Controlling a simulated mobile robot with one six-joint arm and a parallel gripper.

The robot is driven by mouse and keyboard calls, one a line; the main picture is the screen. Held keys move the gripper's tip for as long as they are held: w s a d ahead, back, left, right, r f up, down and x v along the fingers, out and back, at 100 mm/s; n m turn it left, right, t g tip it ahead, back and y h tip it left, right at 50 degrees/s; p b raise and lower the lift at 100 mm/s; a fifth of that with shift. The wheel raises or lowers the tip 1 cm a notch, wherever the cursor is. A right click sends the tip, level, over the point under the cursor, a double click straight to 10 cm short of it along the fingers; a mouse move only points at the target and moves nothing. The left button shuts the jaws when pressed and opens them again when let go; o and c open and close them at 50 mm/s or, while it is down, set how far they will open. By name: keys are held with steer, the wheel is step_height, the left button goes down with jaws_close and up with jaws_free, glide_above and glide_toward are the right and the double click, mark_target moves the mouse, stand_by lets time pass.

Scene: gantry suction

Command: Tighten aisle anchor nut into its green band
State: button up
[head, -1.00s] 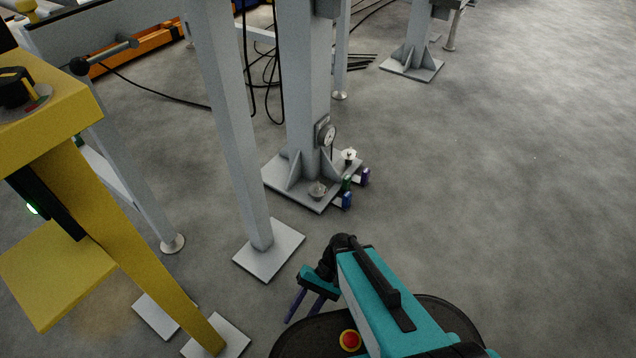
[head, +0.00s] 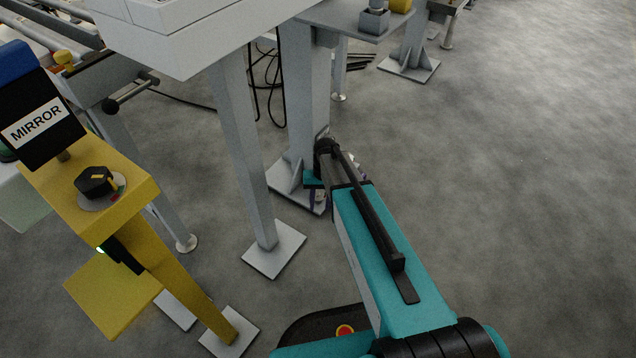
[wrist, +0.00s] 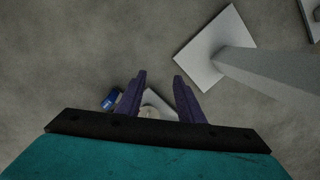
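My gripper (head: 314,190) is low beside the grey column's foot plate (head: 283,180) in the head view, and my arm covers much of that plate. In the wrist view its two purple fingers (wrist: 160,82) are apart, with nothing held between the tips. A pale roundish part (wrist: 150,111), perhaps an anchor nut, shows between the fingers on a light plate edge, farther down. A blue marker (wrist: 110,98) lies just left of the left finger. I cannot make out the green band in either current view.
A slim grey post stands on a square plate (head: 274,250) left of my arm; its plate also shows in the wrist view (wrist: 211,58). A yellow stand with a MIRROR sign (head: 38,122) is at left. A grey shelf (head: 350,20) overhangs. Open floor (head: 520,170) lies right.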

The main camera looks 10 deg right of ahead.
steer(key=w+d+r+t+h+p, duration=0.1)
steer(key=w+d+r, duration=0.1)
steer(key=w+r, duration=0.2)
steer(key=shift+w+r, duration=0.35)
steer(key=shift+w, duration=0.5)
steer(key=shift+d, duration=0.1)
